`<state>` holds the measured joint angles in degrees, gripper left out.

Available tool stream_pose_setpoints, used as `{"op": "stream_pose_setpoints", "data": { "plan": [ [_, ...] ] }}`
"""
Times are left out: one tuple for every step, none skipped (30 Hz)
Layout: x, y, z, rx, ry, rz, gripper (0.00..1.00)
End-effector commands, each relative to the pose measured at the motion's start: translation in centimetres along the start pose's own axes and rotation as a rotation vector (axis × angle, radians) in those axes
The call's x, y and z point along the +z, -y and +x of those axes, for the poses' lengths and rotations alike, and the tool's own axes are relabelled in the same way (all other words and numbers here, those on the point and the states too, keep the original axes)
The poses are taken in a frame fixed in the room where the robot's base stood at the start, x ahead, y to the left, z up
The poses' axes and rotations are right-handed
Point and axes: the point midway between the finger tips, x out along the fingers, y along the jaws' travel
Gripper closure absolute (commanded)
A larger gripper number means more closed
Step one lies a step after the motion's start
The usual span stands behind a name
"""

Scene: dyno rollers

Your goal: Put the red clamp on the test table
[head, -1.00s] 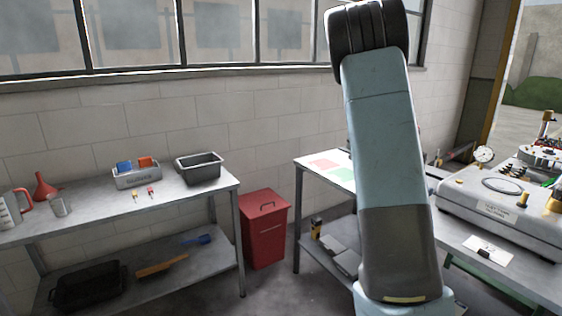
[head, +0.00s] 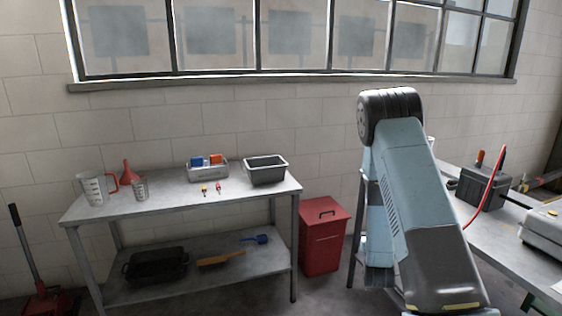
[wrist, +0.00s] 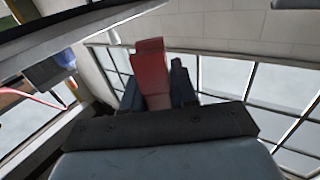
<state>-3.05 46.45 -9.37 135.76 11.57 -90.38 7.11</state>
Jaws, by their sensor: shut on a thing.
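The red clamp (wrist: 152,72) shows in the wrist view as a red block, upright in the picture. My gripper (wrist: 156,84) is shut on it, with one dark finger on each side. The clamp's lower part is hidden by the gripper's body. In the head view my arm covers the middle right, and neither gripper nor clamp can be made out. A grey table (head: 515,255) stands at the right of the head view, partly behind my arm. No label shows whether it is the test table.
A grey bench (head: 160,212) at left holds a measuring jug (head: 97,188), a red funnel (head: 127,172), a bin (head: 208,174) and a dark tray (head: 265,170). A red waste bin (head: 323,238) stands beside it. The right table carries a black box (head: 482,188) and a pale machine (head: 543,228).

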Motion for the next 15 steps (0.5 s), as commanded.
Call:
{"op": "stream_pose_setpoints", "data": {
  "plan": [
    [1.2, 1.9, -0.3, -0.05, 0.004, 0.0, 1.0],
    [1.7, 2.9, -0.4, -0.078, 0.003, -0.001, 1.0],
    [2.4, 4.2, -0.7, -0.114, 0.003, 0.0, 1.0],
    [2.8, 5.1, -0.9, -0.139, 0.002, 0.0, 1.0],
    [3.2, 5.8, -1.1, -0.16, 0.002, 0.0, 1.0],
    [3.6, 6.7, -1.3, -0.186, 0.003, 0.0, 1.0],
    [3.9, 7.3, -1.5, -0.202, 0.002, 0.0, 1.0],
    [4.1, 7.8, -1.7, -0.216, 0.001, 0.0, 1.0],
    [4.4, 8.4, -1.9, -0.233, 0.001, -0.001, 1.0],
    [4.6, 8.7, -2.0, -0.242, 0.001, -0.001, 1.0],
    [4.7, 9.0, -2.0, -0.249, 0.001, -0.001, 1.0],
    [4.8, 9.2, -2.1, -0.255, 0.0, -0.001, 1.0],
    [4.8, 9.3, -2.1, -0.259, 0.0, 0.0, 1.0],
    [4.9, 9.4, -2.2, -0.261, 0.0, 0.0, 1.0],
    [4.9, 9.5, -2.2, -0.263, -0.001, 0.0, 1.0]
  ]
}}
